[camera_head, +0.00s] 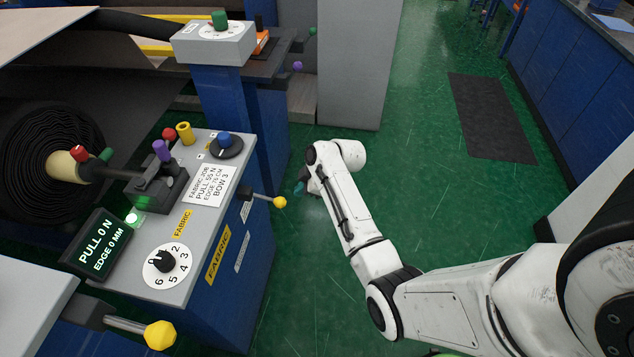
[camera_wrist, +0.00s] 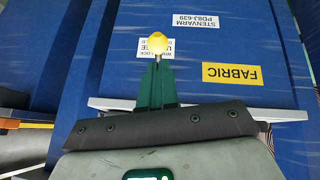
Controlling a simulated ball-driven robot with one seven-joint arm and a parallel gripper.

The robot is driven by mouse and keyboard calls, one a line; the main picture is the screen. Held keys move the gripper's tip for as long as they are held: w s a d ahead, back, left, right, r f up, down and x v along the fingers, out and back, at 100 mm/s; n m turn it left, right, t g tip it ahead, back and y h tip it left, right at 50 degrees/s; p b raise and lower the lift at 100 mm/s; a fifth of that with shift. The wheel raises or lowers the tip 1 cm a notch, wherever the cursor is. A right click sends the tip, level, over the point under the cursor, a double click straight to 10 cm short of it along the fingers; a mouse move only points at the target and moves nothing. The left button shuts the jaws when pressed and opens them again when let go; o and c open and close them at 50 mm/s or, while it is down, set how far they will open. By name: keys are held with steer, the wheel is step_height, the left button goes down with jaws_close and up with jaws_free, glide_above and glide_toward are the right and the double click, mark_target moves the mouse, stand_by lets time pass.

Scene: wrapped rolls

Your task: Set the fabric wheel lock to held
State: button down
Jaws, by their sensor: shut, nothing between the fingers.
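A lever with a round yellow knob (camera_head: 279,201) sticks out from the right side of the blue fabric console (camera_head: 228,262). In the wrist view the knob (camera_wrist: 157,43) is just beyond my fingertips, in front of a white label (camera_wrist: 144,52) whose readable part says "LOCK"; the knob and rod hide some of it. My gripper (camera_head: 299,187) is beside the console, a little right of and above the knob in the head view. Its green fingers are shut together and empty in the wrist view (camera_wrist: 158,68). I cannot tell whether they touch the lever.
Another yellow-knobbed lever (camera_head: 160,334) is at the lower left. The green floor (camera_head: 410,190) right of the console is clear around my arm.

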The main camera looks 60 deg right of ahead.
steer(key=v, duration=0.3)
steer(key=s+v, duration=0.1)
steer(key=v, duration=0.1)
steer(key=shift+s+d+f, duration=0.1)
steer(key=shift+s+d, duration=0.05)
stand_by(0.5)
steer(key=s+a+f+m+g, duration=0.25)
steer(key=s+a, duration=0.55)
steer(key=a, duration=0.5)
steer(key=s+a+r+m+g+h, duration=0.1)
steer(key=s+a+r+m+g, duration=0.1)
steer(key=s+a, duration=0.7)
steer(key=s+m+g, duration=0.1)
steer(key=s+m, duration=0.1)
steer(key=s, duration=0.1)
steer(key=shift+a+r, duration=0.2)
steer(key=shift+r, duration=0.1)
